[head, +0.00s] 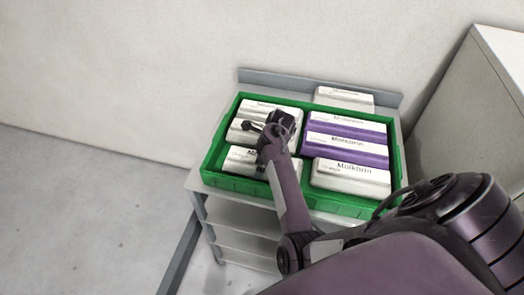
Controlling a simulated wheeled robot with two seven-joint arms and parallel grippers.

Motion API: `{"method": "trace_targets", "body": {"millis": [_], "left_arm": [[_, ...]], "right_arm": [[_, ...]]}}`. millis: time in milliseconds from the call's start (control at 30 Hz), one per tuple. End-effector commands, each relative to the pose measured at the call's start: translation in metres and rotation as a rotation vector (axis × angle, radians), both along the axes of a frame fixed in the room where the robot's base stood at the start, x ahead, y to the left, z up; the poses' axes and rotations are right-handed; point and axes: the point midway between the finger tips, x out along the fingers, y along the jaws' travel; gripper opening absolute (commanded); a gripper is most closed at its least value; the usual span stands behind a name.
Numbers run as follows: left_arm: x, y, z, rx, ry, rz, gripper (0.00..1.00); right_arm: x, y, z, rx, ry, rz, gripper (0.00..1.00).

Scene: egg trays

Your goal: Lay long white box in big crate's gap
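The big green crate (285,193) stands on top of a grey shelf unit. In its right column lie two purple-and-white boxes (346,148) and, at the front, a long white box (350,176). In its left column, white boxes show at the back (262,106), in the middle (241,134) and at the front (243,160). My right gripper (268,130) is over the left column, pointing down by the middle white box. Its fingers are too small and dark to tell whether they hold it. The arm hides part of this column and any gap there. My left gripper is out of view.
Another white box (343,97) lies behind the crate, near the unit's grey back rail (290,80). A pale cabinet (470,95) stands close on the right. A wall is behind, and open floor (80,220) lies to the left.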

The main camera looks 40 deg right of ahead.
Motion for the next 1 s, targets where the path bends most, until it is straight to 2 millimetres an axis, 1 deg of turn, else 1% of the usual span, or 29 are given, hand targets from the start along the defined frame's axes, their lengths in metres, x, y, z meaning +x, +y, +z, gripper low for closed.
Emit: {"method": "trace_targets", "body": {"millis": [167, 233, 333, 467, 700, 833, 1000], "left_arm": [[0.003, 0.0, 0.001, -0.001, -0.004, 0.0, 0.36], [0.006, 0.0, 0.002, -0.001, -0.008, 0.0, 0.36], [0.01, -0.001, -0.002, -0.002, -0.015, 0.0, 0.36], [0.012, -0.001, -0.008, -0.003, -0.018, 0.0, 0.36], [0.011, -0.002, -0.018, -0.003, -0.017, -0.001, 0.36], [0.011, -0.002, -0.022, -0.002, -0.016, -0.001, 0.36], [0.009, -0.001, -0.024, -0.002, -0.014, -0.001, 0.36]], "right_arm": [[0.0, 0.0, 0.001, -0.001, -0.001, 0.001, 1.0], [0.0, -0.001, 0.005, -0.002, -0.001, 0.0, 1.0], [-0.002, -0.004, 0.013, -0.005, -0.002, 0.001, 1.0], [-0.007, -0.009, 0.037, -0.008, -0.004, 0.001, 1.0], [-0.017, -0.017, 0.087, -0.006, -0.004, 0.0, 1.0], [-0.021, -0.02, 0.106, -0.004, -0.002, 0.001, 1.0], [-0.024, -0.021, 0.118, -0.002, 0.0, -0.001, 1.0]]}}
